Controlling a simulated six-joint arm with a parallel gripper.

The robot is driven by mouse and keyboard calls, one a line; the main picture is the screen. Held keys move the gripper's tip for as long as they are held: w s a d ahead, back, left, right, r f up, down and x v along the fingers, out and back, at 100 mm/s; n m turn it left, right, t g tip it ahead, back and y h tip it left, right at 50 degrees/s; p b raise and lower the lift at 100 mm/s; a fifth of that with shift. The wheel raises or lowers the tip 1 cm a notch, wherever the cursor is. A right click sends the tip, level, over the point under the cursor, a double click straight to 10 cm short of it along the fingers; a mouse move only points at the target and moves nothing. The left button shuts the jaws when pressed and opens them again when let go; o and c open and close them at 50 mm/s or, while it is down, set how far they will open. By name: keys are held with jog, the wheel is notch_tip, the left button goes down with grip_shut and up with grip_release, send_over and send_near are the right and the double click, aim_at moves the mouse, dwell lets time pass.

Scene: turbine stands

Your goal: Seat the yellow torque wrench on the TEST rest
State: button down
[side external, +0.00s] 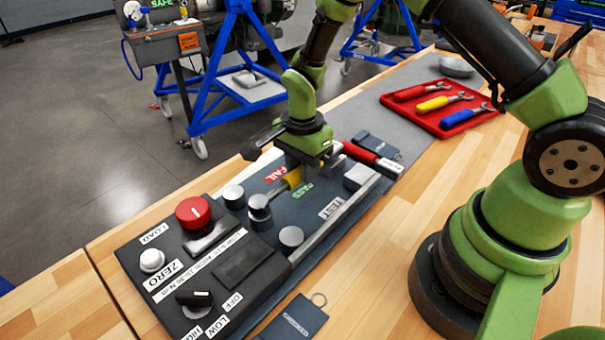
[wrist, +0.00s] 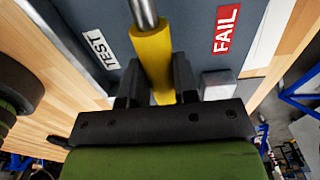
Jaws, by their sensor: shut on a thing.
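The yellow torque wrench (side external: 291,178) is in my gripper (side external: 302,170), over the dark test rig (side external: 320,192). In the wrist view, its yellow handle (wrist: 152,60) runs between both fingers of my gripper (wrist: 153,85), with a bare metal shaft (wrist: 145,12) beyond. The TEST label (side external: 331,207) lies on the rig's near right side, and it shows left of the handle in the wrist view (wrist: 100,48). A round post (side external: 259,206) stands at the wrench's lower left end. I cannot tell whether the wrench touches the rig; my gripper hides part of it.
A red and black handled tool (side external: 370,157) lies at the rig's far right end. A red tray (side external: 468,118) holds red, yellow and blue wrenches. The control box (side external: 200,262) with a red knob (side external: 193,212) stands at the left. Bare wood (side external: 375,270) lies in front.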

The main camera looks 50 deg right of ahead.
jog(key=shift+r, duration=0.4)
jog(key=shift+r, duration=0.85)
notch_tip(320, 180, up, 4)
send_over(332, 209)
jog(key=shift+f, duration=2.35)
jog(key=shift+f, duration=0.8)
